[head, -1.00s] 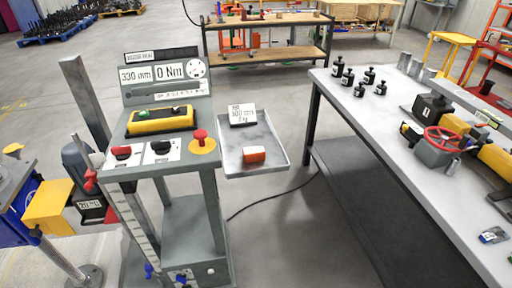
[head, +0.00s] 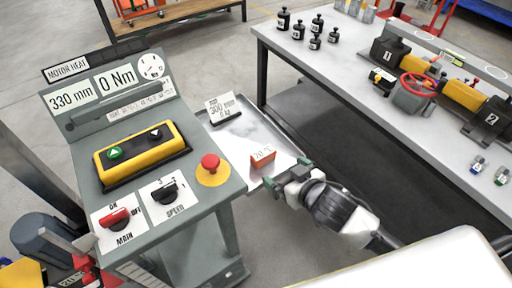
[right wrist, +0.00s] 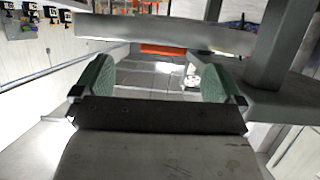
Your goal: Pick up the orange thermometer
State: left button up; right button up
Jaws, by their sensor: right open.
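The orange thermometer (head: 263,157) is a small block with a "20 °C" label. It stands on the grey metal tray (head: 283,127) at the side of the control stand. My right gripper (head: 286,173) is open and empty at the tray's near right edge, close to the thermometer on its near side. In the right wrist view an orange strip (right wrist: 162,50) shows between the two green fingers (right wrist: 160,82), partly cut off by a grey band; it looks like the thermometer. Whether the fingers touch it cannot be told. My left gripper is not in view.
A white label card (head: 223,106) stands on the tray's far left part. The control stand (head: 215,205) with a red button (head: 210,162) is left of the tray. A workbench (head: 350,62) with black weights and a red-wheeled device is at the right.

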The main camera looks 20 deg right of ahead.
aim_at(259, 151)
jog(key=shift+w+a+r+t+y, duration=0.2)
jog(key=shift+w+r+t+y, duration=0.1)
jog(key=shift+w+r, duration=0.1)
jog(key=shift+n+y, duration=0.3)
jog(key=x, duration=0.4)
jog(key=r+x, duration=0.1)
jog(key=shift+w+a+f+p, duration=0.2)
jog(key=shift+w+p, duration=0.15)
jog(key=shift+w, duration=0.15)
jog(key=shift+p+x, duration=0.55)
jog(key=shift+x, duration=2.1)
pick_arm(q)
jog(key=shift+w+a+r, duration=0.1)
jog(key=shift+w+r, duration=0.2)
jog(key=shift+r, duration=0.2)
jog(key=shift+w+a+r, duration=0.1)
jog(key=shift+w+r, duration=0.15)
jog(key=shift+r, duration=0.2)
pick_arm(e)
jog(key=shift+f, duration=0.1)
jog(key=shift+s+d, duration=0.1)
jog(key=shift+c, duration=0.5)
jog(key=c, duration=0.9)
